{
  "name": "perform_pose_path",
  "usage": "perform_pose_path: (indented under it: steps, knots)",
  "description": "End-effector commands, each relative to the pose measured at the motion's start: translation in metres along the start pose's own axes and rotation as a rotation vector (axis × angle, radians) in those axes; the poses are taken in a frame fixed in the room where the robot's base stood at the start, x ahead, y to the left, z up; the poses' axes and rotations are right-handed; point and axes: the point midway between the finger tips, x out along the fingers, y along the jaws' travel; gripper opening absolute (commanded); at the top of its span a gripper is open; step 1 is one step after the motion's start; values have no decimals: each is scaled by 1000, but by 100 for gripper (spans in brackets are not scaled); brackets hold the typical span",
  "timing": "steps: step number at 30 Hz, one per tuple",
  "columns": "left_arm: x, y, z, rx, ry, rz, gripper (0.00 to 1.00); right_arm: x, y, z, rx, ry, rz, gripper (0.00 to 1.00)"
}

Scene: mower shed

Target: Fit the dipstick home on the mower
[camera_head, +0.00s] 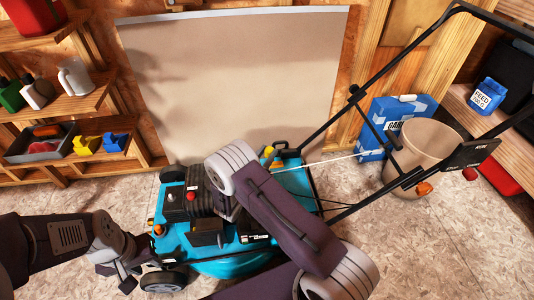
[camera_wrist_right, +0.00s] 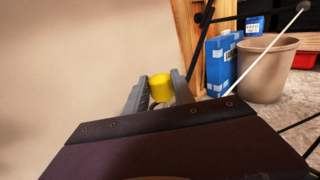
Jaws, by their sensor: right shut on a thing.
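The teal mower (camera_head: 182,208) stands on the floor in the middle of the head view, partly hidden by my right arm. My right gripper (camera_wrist_right: 160,91) is shut on the yellow dipstick cap (camera_wrist_right: 160,86) in the right wrist view, one grey finger on each side. In the head view a small yellow part (camera_head: 268,151), likely this cap, shows over the mower's rear. The dipstick's rod and its tube are hidden, so I cannot tell how far it is in. My left gripper (camera_head: 126,277) is beside the mower's near-left wheel; its fingers are too unclear to judge.
The black mower handle (camera_head: 398,66) slopes up to the right, with a thin white line (camera_head: 322,159) by it. A beige bin (camera_head: 425,150) and blue box (camera_head: 398,118) stand behind. Shelves (camera_head: 62,108) are at left. The floor at right front is clear.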

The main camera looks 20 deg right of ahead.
Motion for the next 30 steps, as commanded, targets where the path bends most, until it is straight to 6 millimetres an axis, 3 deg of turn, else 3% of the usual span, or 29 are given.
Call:
perform_pose_path:
  steps: [30]
  knots:
    - [18,0,2,0,0,0,36,0,0,-25,0,0,0,0]
